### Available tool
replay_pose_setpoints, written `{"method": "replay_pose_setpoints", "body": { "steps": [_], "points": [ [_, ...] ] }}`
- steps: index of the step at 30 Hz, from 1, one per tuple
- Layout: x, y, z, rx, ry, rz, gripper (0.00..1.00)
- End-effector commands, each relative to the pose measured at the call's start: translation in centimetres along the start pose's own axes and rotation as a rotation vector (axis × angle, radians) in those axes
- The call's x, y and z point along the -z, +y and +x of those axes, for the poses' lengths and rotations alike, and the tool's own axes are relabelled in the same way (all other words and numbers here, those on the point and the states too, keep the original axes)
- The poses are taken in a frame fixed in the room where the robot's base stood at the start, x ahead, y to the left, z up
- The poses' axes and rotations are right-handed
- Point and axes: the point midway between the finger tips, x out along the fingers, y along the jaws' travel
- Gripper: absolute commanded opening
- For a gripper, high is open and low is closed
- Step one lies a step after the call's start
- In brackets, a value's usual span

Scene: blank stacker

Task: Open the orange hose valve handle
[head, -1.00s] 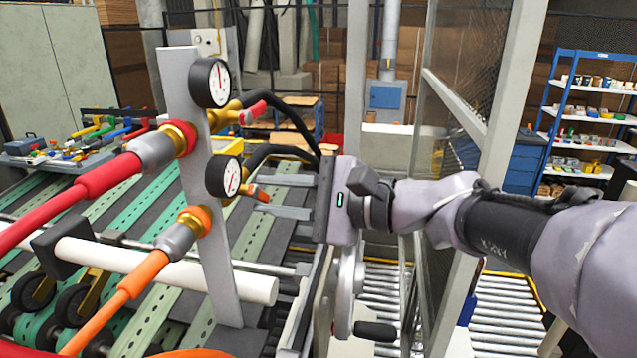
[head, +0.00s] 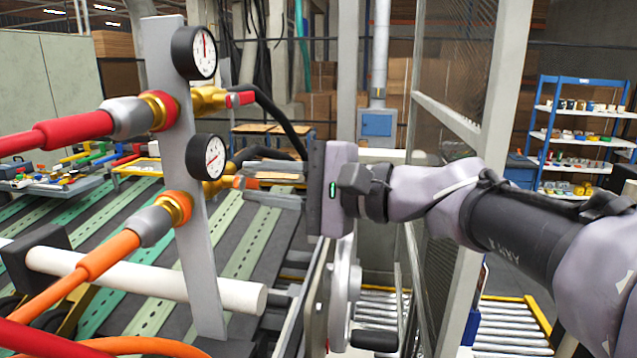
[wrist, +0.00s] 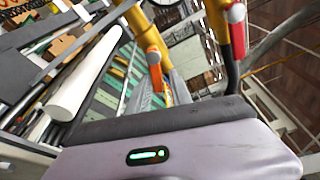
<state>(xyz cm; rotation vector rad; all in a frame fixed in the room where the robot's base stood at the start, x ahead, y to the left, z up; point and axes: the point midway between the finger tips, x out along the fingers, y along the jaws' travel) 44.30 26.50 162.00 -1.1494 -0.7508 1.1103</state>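The orange valve handle (head: 248,183) sticks out to the right from the brass lower valve (head: 218,182), behind the grey upright plate (head: 187,180). The orange hose (head: 110,255) joins a fitting on the plate's left side. My gripper (head: 250,180) is open, with two grey fingers pointing left, one above and one below the handle's line. The fingertips are close to the handle; contact cannot be told. In the wrist view the orange handle (wrist: 154,68) hangs just beyond the gripper body, beside a grey finger (wrist: 181,90).
A red valve handle (head: 240,99) sits above, with a black hose (head: 280,120) curving down near my gripper. Two gauges (head: 203,52) are fixed on the plate. A white roller (head: 240,295) lies below. A mesh-panel frame (head: 455,120) stands behind my arm.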

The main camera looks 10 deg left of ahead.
Motion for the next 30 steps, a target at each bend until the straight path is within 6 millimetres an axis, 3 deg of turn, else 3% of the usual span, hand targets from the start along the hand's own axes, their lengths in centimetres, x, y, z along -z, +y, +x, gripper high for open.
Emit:
{"method": "replay_pose_setpoints", "body": {
  "steps": [30],
  "points": [
    [-0.1, -0.8, 0.0, 0.081, 0.000, -0.316, 0.25]
  ]
}}
